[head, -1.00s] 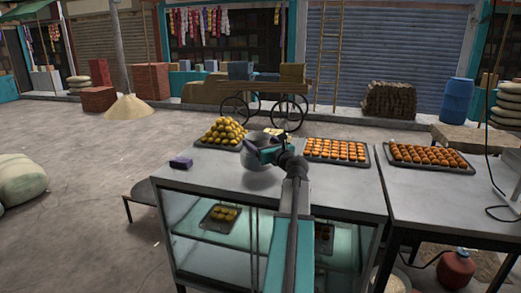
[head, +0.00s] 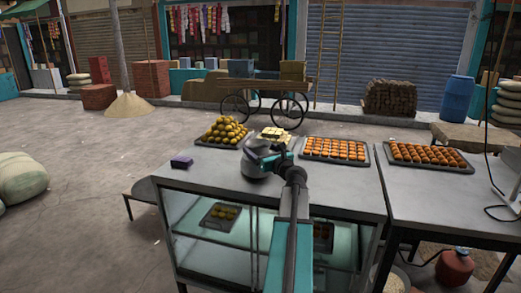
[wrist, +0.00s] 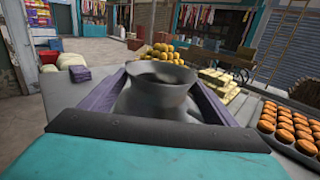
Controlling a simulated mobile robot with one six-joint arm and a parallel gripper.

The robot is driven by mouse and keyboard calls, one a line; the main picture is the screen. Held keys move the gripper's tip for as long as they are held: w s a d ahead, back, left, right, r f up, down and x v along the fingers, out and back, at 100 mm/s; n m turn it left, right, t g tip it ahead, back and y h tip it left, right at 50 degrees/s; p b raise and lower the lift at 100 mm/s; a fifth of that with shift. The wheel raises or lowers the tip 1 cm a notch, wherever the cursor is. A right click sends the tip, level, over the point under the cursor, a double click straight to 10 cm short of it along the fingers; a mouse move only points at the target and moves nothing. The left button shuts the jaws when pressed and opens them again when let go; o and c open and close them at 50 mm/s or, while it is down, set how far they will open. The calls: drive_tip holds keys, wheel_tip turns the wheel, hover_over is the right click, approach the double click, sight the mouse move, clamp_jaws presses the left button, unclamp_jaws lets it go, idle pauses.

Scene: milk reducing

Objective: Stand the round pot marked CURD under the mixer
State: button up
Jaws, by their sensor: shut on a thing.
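A round grey metal pot (head: 254,165) with a flared neck is at the middle of the glass-fronted counter (head: 330,190). No CURD mark can be read on it. My gripper (head: 268,153) is shut on the pot; in the wrist view the purple fingers lie on both sides of the pot's neck (wrist: 160,80), its dark mouth facing up and away. Whether the pot's base clears the counter top, I cannot tell. I see no mixer in either view.
A pile of yellow sweets (head: 222,131), a tray of pale sweets (head: 274,135) and a tray of orange sweets (head: 335,149) line the counter's back. A small purple box (head: 181,162) lies at its left. The front of the counter top is bare.

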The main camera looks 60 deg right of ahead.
idle(0.4)
drive_tip(key=o, duration=2.1)
drive_tip(key=shift+f, duration=0.15)
drive_tip(key=shift+r, duration=0.25)
drive_tip(key=shift+s+a+f, duration=0.15)
drive_tip(key=shift+s+a, duration=0.15)
drive_tip(key=shift+s, duration=0.25)
drive_tip(key=shift+b+v, duration=1.5)
drive_tip(key=shift+v, duration=3.95)
